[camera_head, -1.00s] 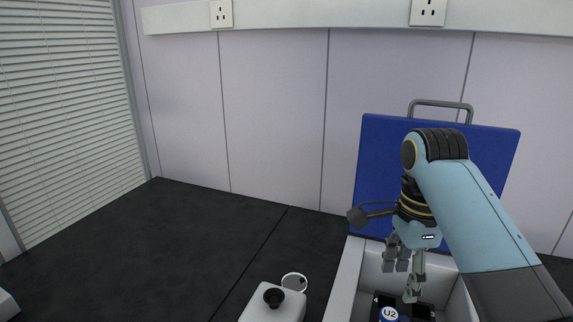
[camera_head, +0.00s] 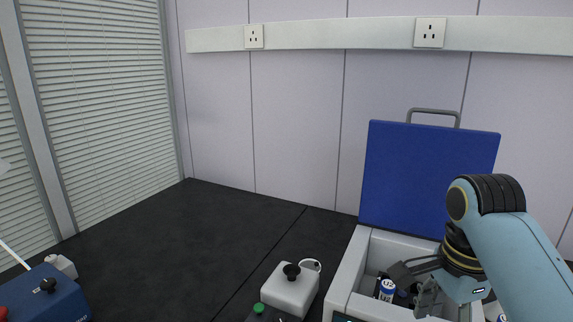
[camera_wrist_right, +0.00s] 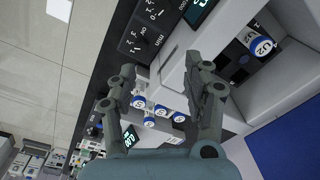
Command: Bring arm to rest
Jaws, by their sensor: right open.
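My right arm comes in from the right in the head view. Its gripper (camera_head: 430,298) is over the front part of an open white case (camera_head: 342,282), pointing down. In the right wrist view, the two fingers of this gripper (camera_wrist_right: 163,72) stand wide apart with nothing between them. A blue-capped bottle marked U2 (camera_head: 387,289) sits in the case, left of the gripper and apart from it. It also shows in the wrist view (camera_wrist_right: 261,46). My left gripper is not in view.
The case's blue lid (camera_head: 428,175) stands open behind my arm. A white block with a black knob (camera_head: 290,285) is left of the case. Several blue-capped bottles (camera_wrist_right: 160,110) and black panels with displays (camera_wrist_right: 150,28) lie beneath the gripper.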

